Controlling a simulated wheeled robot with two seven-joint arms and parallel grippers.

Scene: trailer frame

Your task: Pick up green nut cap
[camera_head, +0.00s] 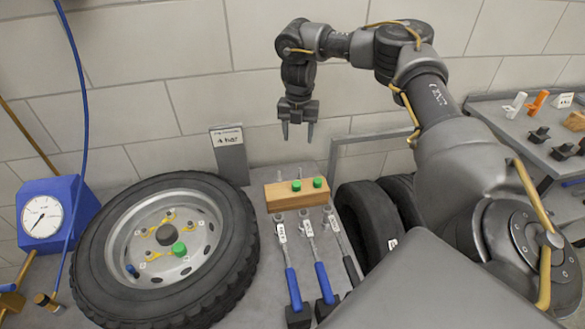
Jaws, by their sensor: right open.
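Two green nut caps stand on the wooden block (286,203): one near its middle (296,185) and one towards its right end (317,182). Another green nut cap (179,249) sits on the wheel (236,262) at the left. My right gripper (297,138) is open and empty, with its fingers pointing down. In the picture it is above the wooden block and apart from the caps. My left gripper is not in view.
Several wrenches, one with a blue handle (294,289), lie in front of the block. A blue gauge box (74,203) stands at the left. Dark tires (364,215) stand right of the block. A grey shelf (548,160) with small parts is at the far right.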

